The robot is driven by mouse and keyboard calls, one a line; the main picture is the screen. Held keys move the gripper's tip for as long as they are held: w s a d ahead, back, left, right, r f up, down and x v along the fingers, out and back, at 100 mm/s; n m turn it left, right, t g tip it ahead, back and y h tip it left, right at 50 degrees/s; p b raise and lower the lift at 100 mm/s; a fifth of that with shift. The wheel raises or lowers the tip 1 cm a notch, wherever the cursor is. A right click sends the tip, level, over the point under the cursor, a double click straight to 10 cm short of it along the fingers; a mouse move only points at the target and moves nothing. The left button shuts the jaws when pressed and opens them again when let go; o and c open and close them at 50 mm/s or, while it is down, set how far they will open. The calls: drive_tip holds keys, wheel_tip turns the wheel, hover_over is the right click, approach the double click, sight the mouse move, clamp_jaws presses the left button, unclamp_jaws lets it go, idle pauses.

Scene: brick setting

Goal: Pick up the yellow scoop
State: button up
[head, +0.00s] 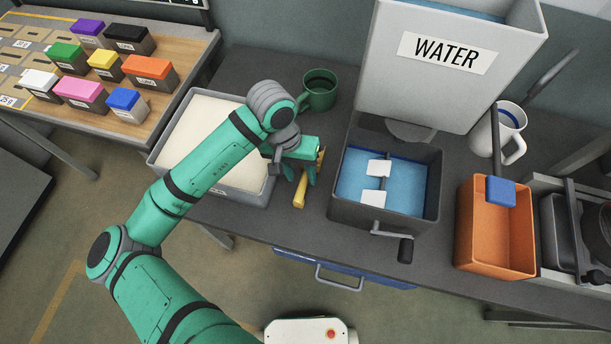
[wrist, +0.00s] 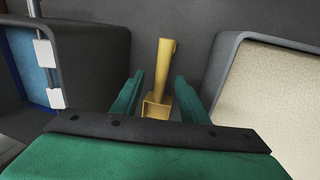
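The yellow scoop (head: 300,195) lies on the dark tabletop between the cream-filled grey tray and the blue-water basin. In the wrist view the scoop (wrist: 166,66) has its handle pointing away and its square end close to my gripper. My gripper (head: 302,178) is over the scoop, with part of the scoop hidden behind it in the head view. In the wrist view my gripper's green fingers (wrist: 158,92) are apart, one on each side of the scoop, with visible gaps. I cannot tell the exact height of the fingertips above the table.
The grey tray (head: 239,189) stands left of the scoop, the water basin (head: 340,211) with its crank right. A green mug (head: 319,91) stands behind. The WATER tank (head: 400,95) rises above the basin. An orange bin (head: 481,257) is farther right. Table is clear around the scoop.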

sight(302, 181)
drive_tip(key=shift+s+d+f, duration=0.1)
drive_tip(key=shift+d+f, duration=0.05)
drive_tip(key=shift+f, duration=1.15)
drive_tip(key=shift+s+d+f, duration=0.1)
drive_tip(key=shift+d+f, duration=0.05)
drive_tip(key=shift+f, duration=1.1)
clamp_jaws()
